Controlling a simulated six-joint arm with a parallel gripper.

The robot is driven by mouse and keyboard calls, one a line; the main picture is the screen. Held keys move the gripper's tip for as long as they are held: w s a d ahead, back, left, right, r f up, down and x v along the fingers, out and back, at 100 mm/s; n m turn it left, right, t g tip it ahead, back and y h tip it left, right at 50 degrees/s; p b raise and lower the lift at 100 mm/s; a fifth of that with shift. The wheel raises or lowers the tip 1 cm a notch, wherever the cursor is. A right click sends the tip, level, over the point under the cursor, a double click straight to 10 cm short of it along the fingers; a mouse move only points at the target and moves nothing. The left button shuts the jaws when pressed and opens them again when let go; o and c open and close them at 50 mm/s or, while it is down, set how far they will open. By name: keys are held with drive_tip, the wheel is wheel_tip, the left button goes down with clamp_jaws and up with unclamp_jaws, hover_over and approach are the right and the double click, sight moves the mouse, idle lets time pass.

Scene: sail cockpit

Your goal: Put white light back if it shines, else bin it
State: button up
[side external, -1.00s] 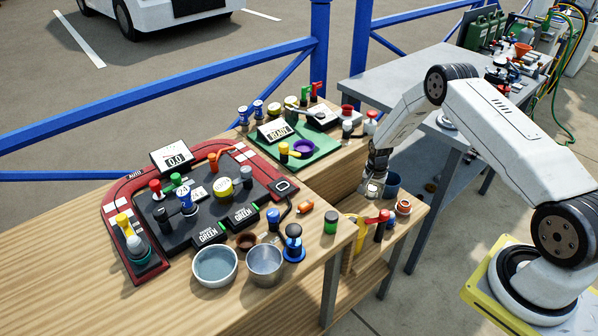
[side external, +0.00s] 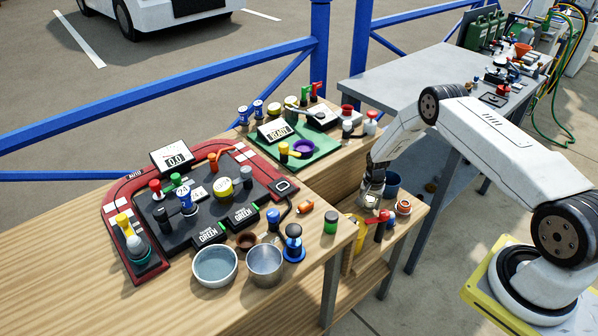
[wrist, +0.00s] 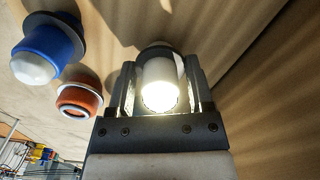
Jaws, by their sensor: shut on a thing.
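My gripper (side external: 371,201) is low over the right end of the wooden bench, by the lower shelf. In the wrist view my gripper (wrist: 160,72) is shut on the white light (wrist: 160,92), with a finger on each side of it. The light's end facing the camera glows bright yellow-white, and its glow falls on the fingers. A grey collar shows behind it. In the side view the light is too small and covered to make out clearly. I cannot tell whether it touches anything below.
The wrist view shows a blue part with a white dome (wrist: 45,55) and an orange ring (wrist: 79,99). A red-framed panel (side external: 120,235) fills the bench's left.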

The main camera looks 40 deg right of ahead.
drive_tip(key=shift+f, duration=0.1)
drive_tip(key=o, duration=1.2)
drive_tip(key=shift+o, duration=0.2)
drive_tip(key=shift+r, duration=6.1)
drive_tip(key=shift+r, duration=0.1)
